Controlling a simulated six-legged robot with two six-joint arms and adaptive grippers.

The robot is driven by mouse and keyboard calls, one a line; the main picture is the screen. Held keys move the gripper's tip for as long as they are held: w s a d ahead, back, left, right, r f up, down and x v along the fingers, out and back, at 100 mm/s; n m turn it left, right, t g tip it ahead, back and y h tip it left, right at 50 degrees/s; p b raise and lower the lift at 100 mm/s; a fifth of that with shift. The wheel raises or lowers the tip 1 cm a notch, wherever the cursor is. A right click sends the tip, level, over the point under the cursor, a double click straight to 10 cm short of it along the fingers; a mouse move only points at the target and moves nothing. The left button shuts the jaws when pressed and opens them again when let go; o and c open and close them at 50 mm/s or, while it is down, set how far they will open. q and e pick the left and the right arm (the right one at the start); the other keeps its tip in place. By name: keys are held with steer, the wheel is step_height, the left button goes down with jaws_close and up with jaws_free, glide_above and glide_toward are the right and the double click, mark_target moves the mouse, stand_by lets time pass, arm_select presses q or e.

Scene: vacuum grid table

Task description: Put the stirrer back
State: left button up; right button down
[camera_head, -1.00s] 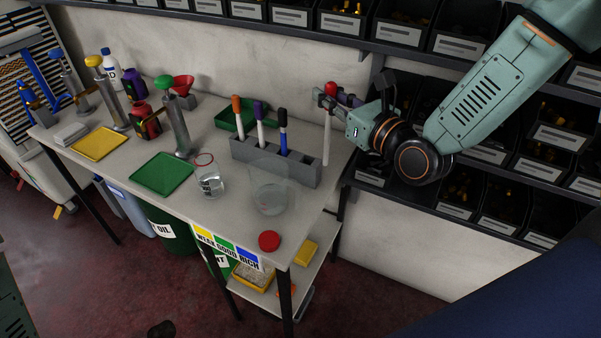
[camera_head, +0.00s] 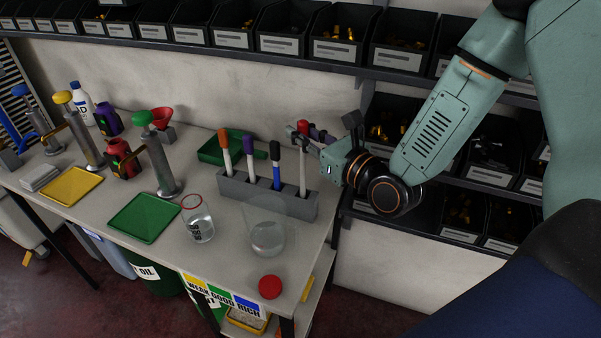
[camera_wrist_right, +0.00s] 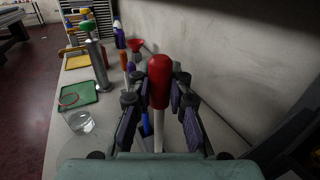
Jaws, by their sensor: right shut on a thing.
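The stirrer, a white rod (camera_head: 303,172) with a red rounded top (camera_head: 303,127), stands upright at the right end of the grey rack (camera_head: 236,191). Its lower end appears to be in or just over the rightmost slot; I cannot tell how deep. My right gripper (camera_head: 302,138) is shut on the stirrer just below the red top. In the right wrist view the red top (camera_wrist_right: 159,80) sits between the fingers. My left gripper is out of view.
A clear beaker (camera_head: 265,225) stands in front of the rack, with a red-rimmed glass (camera_head: 198,222) to its left. A red lid (camera_head: 270,287) lies near the table's front corner. A green tray (camera_head: 143,218) is further left. Shelves of black bins (camera_head: 340,40) rise behind.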

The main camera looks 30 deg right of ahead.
mark_target(303, 157)
steer(key=f, duration=0.4)
steer(key=f+b, duration=0.1)
steer(key=shift+w+d+f, duration=0.2)
steer(key=shift+d+f, duration=0.05)
steer(key=shift+f, duration=0.45)
steer(key=c, duration=1.7)
jaws_free()
steer(key=o, duration=0.4)
steer(key=shift+a+r, duration=0.1)
steer(key=shift+a, duration=0.05)
